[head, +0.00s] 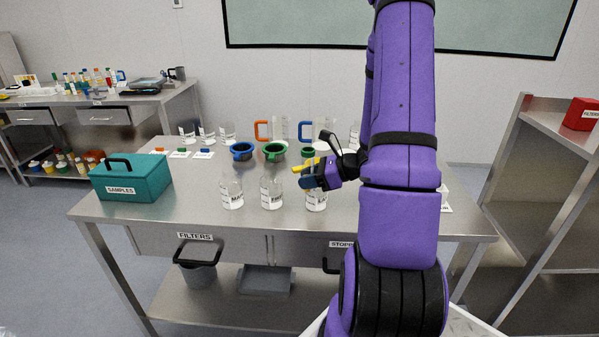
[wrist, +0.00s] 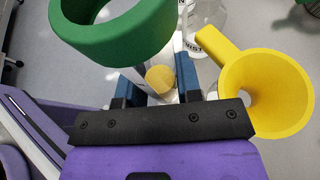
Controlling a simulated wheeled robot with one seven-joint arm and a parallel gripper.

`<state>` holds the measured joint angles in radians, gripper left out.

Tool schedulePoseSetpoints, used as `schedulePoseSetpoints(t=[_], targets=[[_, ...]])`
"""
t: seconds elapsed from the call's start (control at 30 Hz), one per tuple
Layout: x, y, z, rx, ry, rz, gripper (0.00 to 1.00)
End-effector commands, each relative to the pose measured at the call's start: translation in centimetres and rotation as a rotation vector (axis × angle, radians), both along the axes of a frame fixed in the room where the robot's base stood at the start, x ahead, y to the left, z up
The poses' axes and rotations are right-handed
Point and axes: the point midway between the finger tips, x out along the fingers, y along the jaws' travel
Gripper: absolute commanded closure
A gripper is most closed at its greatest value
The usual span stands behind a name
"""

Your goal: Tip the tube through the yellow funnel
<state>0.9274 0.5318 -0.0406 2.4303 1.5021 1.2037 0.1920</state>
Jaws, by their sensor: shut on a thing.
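My gripper (wrist: 158,82) is shut on a pale tube (wrist: 142,77), held between its two blue fingers. A tan round end or fill (wrist: 160,80) shows between the fingers; I cannot tell which. The yellow funnel (wrist: 266,88) is right of the fingers in the wrist view, its wide mouth facing the camera and its handle reaching up left. In the head view, yellow (head: 303,168) shows beside my gripper (head: 309,181), largely covered by it. A labelled glass bottle (head: 316,201) stands below the gripper. The tube cannot be made out in the head view.
A green funnel (head: 273,149) and a blue funnel (head: 241,149) stand behind two bottles (head: 232,195) (head: 271,193). A green ring (wrist: 112,32) is close to the fingers in the wrist view. A teal SAMPLES box (head: 130,180) stands at the left of the bench.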

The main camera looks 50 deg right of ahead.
Motion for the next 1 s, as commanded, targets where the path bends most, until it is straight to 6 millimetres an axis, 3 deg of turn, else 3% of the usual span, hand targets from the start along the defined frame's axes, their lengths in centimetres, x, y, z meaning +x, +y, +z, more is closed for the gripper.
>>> schedulePoseSetpoints(t=[0.57,1.0], targets=[[-0.8,-0.4,0.5,0.011,0.004,-0.013,0.9],[-0.6,-0.9,3.2,0.268,0.129,-0.014,0.9]])
